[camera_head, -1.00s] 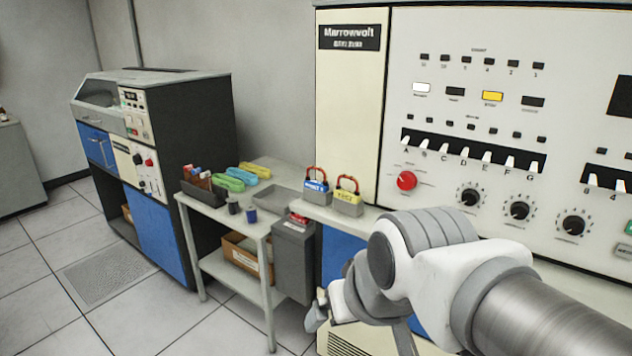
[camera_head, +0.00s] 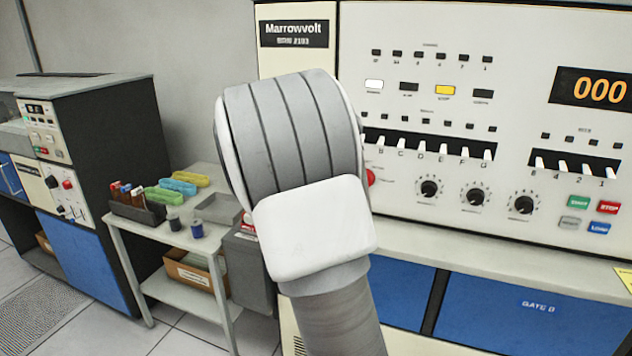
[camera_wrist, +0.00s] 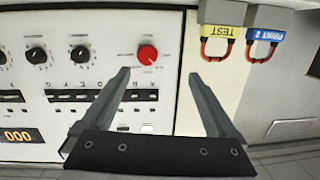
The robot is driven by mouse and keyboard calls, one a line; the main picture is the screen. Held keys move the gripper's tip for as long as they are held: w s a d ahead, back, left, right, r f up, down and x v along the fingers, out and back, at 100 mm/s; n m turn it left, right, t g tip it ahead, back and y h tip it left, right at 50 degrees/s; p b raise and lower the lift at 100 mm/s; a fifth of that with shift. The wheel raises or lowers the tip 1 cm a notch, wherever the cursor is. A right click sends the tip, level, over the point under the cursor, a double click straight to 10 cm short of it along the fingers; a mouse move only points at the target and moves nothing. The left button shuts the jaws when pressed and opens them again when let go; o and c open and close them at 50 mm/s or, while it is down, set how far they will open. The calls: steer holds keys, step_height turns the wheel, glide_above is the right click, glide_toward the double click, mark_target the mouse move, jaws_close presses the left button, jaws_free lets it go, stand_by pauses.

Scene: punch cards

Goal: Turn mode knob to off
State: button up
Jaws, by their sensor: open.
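The panel's red knob (camera_head: 371,177) shows in the head view just right of my arm, which partly covers it. In the wrist view, where the scene appears upside down, the red knob (camera_wrist: 147,54) is whole, beyond the fingertips. Three black knobs (camera_head: 429,188) (camera_head: 476,195) (camera_head: 523,204) sit in a row to its right in the head view. The lettering around the knobs is too small to read, so I cannot tell which is the mode knob. My gripper (camera_wrist: 158,73) is open and empty, apart from the panel; my arm hides it in the head view.
Toggle switches (camera_head: 444,151) line the panel above the knobs. A display (camera_head: 598,89) reads 000, with coloured buttons (camera_head: 578,202) below. A cart (camera_head: 127,229) with trays is at left.

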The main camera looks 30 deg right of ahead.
steer(key=w+d+h+p, duration=0.2)
steer(key=w+d, duration=0.8)
steer(key=d, duration=0.5)
steer(key=shift+w+r, duration=0.25)
steer(key=c, duration=1.3)
steer(key=shift+c, duration=0.2)
